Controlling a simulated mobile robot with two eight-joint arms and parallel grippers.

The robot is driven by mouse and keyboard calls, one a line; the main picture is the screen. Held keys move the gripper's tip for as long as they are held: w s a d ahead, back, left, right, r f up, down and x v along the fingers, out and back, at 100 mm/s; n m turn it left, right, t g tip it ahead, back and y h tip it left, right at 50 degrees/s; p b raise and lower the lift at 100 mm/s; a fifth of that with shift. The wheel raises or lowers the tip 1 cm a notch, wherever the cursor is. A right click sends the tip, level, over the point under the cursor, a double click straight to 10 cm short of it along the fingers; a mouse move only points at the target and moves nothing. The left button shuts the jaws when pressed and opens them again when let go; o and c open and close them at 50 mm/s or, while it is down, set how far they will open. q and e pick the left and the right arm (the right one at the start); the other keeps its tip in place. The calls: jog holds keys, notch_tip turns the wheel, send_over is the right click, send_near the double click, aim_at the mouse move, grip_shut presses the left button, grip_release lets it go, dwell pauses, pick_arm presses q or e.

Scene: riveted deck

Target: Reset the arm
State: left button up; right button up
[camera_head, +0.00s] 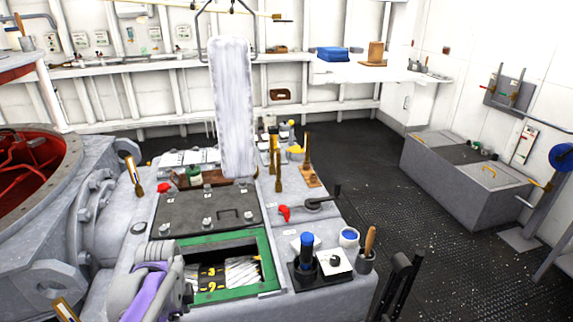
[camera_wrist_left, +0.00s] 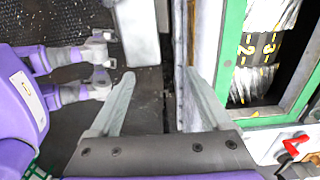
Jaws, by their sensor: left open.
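In the left wrist view my left gripper (camera_wrist_left: 159,76) is open, its two grey fingers spread apart with nothing between them. It is beside the grey console (camera_head: 335,303), close to the green-framed opening (camera_head: 268,258), which lies to its right in the wrist view (camera_wrist_left: 228,62). In the head view my purple and grey left arm (camera_head: 155,280) is at the lower left, over the console's near left part. Its fingertips cannot be made out there. My right gripper is not seen for certain in either view.
Pale bundles with a dark numbered band (camera_wrist_left: 258,50) lie inside the opening. A dark lid (camera_head: 205,212) and upright pale panel (camera_head: 232,105) stand behind it. A blue-topped black holder (camera_head: 306,262) and brush cup (camera_head: 366,260) are at the right. Open floor (camera_head: 440,240) lies beyond.

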pick_arm(q)
jog(key=s+d+r+n+t+p, duration=0.2)
jog(key=s+d+r+n+p, duration=0.1)
jog(key=s+n, duration=0.4)
jog(key=s+d+r+n+t+p, duration=0.3)
jog(key=s+d+n+p, duration=0.1)
jog(key=s+n, duration=0.4)
jog(key=shift+s+a, duration=0.1)
dwell(0.9)
